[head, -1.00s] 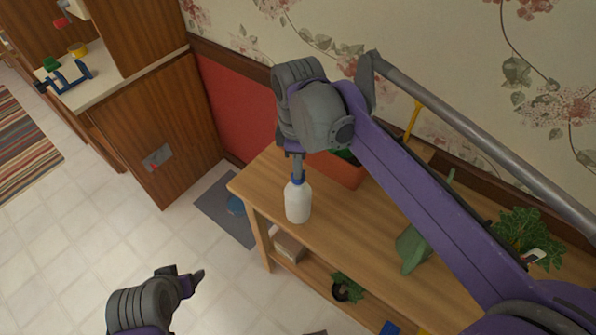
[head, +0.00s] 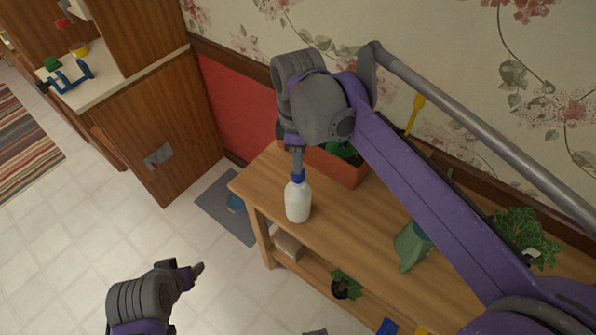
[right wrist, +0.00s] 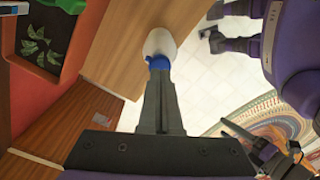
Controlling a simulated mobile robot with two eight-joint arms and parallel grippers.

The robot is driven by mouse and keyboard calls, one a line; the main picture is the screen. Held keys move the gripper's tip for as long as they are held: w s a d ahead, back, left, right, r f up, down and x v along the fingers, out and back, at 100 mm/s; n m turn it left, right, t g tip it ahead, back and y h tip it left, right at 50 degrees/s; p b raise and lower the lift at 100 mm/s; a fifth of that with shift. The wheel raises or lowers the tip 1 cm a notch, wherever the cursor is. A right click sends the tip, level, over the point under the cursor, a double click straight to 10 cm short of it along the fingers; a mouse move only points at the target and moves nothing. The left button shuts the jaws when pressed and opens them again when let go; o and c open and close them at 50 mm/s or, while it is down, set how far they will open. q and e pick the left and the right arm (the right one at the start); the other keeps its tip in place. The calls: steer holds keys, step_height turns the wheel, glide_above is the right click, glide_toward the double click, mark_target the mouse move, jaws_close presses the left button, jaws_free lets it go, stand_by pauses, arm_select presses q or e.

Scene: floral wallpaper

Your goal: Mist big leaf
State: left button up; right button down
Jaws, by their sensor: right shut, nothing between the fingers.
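A white spray bottle with a blue top (head: 298,201) stands upright near the left end of the wooden table. My right gripper (head: 298,171) is shut and empty, just above the blue top; I cannot tell whether they touch. In the right wrist view the bottle (right wrist: 158,43) lies just beyond the shut fingertips (right wrist: 159,74). An orange planter (head: 345,172) stands behind the bottle, partly hidden by my right arm. Its green leaves (right wrist: 36,42) show in the right wrist view; I cannot single out a big leaf. My left gripper (head: 197,270) is low, away from the table; its opening is unclear.
A green watering can (head: 409,246) and a leafy plant (head: 526,236) stand further right on the table (head: 335,229). A yellow-handled tool (head: 415,115) is by the wall. A small potted plant (head: 346,286) is on the lower shelf. Floor (head: 60,240) is clear at left.

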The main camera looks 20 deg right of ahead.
arm_select(q)
steer(key=shift+r, duration=0.1)
arm_select(e)
steer(key=shift+r, duration=0.1)
arm_select(q)
steer(key=r+p, duration=0.1)
steer(key=w+r+p, duration=0.1)
steer(key=r, duration=0.1)
steer(key=w+r+p, duration=0.1)
steer(key=shift+w+r, duration=0.15)
steer(key=shift+r, duration=0.05)
arm_select(e)
step_height(320, 180, up, 6)
steer(key=shift+w+f, duration=0.1)
steer(key=shift+f, duration=0.05)
steer(key=s+d+f+m+t, duration=0.3)
steer(key=s+f+m, duration=0.2)
steer(key=f+m, duration=0.1)
steer(key=s+d+f+m+t, duration=0.3)
steer(key=s+f+m, duration=0.3)
steer(key=f+m, duration=0.1)
steer(key=shift+d+f+m, duration=0.3)
steer(key=shift+d+f, duration=0.05)
steer(key=shift+f, duration=0.05)
steer(key=shift+s, duration=0.1)
